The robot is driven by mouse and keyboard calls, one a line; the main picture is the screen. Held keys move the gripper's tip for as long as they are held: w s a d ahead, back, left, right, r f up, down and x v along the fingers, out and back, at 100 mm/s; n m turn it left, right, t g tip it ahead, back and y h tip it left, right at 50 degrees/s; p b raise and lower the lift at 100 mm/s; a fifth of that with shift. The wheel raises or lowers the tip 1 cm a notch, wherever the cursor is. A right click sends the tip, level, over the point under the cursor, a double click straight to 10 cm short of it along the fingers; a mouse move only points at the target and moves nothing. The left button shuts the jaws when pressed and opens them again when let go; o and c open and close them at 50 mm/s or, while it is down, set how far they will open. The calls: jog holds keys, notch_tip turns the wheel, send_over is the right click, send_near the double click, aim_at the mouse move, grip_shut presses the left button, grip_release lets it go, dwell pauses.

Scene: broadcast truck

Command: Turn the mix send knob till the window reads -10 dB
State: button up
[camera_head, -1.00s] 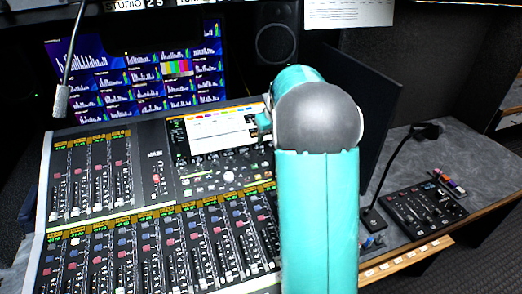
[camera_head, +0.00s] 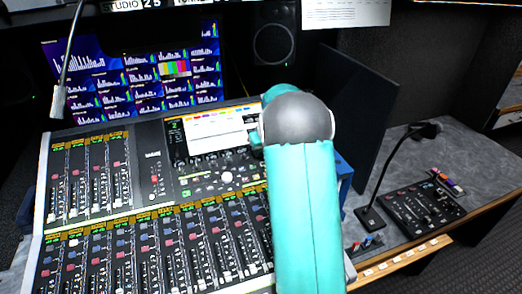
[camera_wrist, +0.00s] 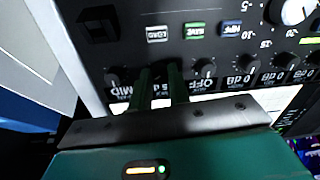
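In the wrist view, a row of small dark knobs runs across the console panel, seen upside down. Each has a small window; several read 0 dB, one reads OFF (camera_wrist: 192,86) and one MID (camera_wrist: 121,91). My gripper (camera_wrist: 161,74) reaches up to this row, its two dark green fingers a little apart in front of the spot between the MID and OFF knobs. A window there is partly covered by the fingers; only part of its reading shows, seemingly a 5 and dB. I cannot tell whether the fingers touch a knob. In the head view my arm hides the gripper.
A large white knob (camera_wrist: 296,11) with a dB scale and three lit buttons (camera_wrist: 194,31) lie beyond the row. The mixing console (camera_head: 150,195) fills the left. A dark monitor (camera_head: 352,125) stands just right of my arm. A small control box (camera_head: 425,208) lies on the right desk.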

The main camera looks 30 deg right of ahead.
grip_shut()
jog(key=shift+m, duration=2.9)
jog(key=o, duration=0.6)
grip_release()
